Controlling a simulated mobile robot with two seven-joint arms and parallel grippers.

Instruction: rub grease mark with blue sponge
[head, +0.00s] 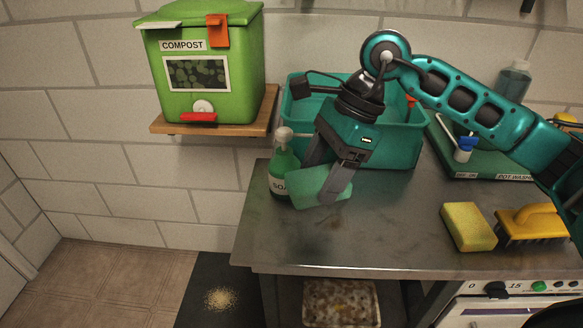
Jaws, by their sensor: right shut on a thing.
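My right gripper (325,185) points down over the left part of the steel counter (360,235). It is shut on a blue-green pad (306,197), which I take to be the blue sponge. The gripper's fingers cover part of the sponge. It is low over the counter, just right of the soap bottle; I cannot tell whether it touches the steel. I cannot clearly pick out the grease mark; the counter has faint dark smudges, and the area behind the gripper is hidden. My left gripper is not in view.
The green soap bottle (281,178) stands close left of the sponge. A teal tub (395,150) is behind the gripper. A yellow sponge (468,226) and a yellow brush (530,222) lie at the right. A green compost bin (205,100) sits on a wall shelf. The counter's front middle is clear.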

